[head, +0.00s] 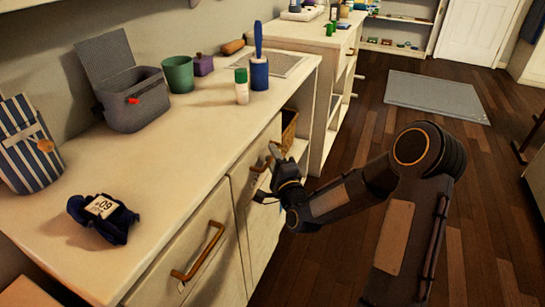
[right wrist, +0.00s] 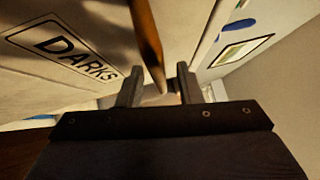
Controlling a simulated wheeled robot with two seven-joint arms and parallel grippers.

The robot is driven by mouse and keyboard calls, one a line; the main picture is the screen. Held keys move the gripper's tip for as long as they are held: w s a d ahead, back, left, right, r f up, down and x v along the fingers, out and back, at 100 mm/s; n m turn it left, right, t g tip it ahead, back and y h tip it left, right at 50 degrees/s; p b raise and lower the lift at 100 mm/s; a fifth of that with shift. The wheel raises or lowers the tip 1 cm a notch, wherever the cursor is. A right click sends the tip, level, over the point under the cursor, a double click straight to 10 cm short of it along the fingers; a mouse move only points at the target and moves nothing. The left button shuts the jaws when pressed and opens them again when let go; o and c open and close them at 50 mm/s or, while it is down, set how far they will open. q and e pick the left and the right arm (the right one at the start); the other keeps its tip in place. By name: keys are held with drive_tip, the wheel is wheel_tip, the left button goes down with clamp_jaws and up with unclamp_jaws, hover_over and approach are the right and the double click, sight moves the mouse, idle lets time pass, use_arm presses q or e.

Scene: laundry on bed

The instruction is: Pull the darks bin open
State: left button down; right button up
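The darks bin's pale front shows in the head view (head: 257,232), below the counter; its black-on-white DARKS label (right wrist: 75,52) shows in the right wrist view. The bin's brown bar handle (right wrist: 147,40) runs down between the fingers of my right gripper (right wrist: 158,88). The fingers stand apart on either side of the handle, with visible gaps. In the head view, my right gripper (head: 270,167) is at the handle on the cabinet front and partly hides it. The bin front looks about flush with the cabinet. My left gripper is out of view.
A second front with a brown handle (head: 198,252) is nearer. The countertop (head: 165,165) holds a grey open box (head: 135,105), a green cup (head: 178,74), bottles, a striped bag (head: 28,150) and a dark folded cloth (head: 102,220).

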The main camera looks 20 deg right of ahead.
drive_tip(key=shift+w, duration=0.2)
drive_tip(key=shift+c, duration=0.4)
clamp_jaws()
drive_tip(key=shift+s+d, duration=0.1)
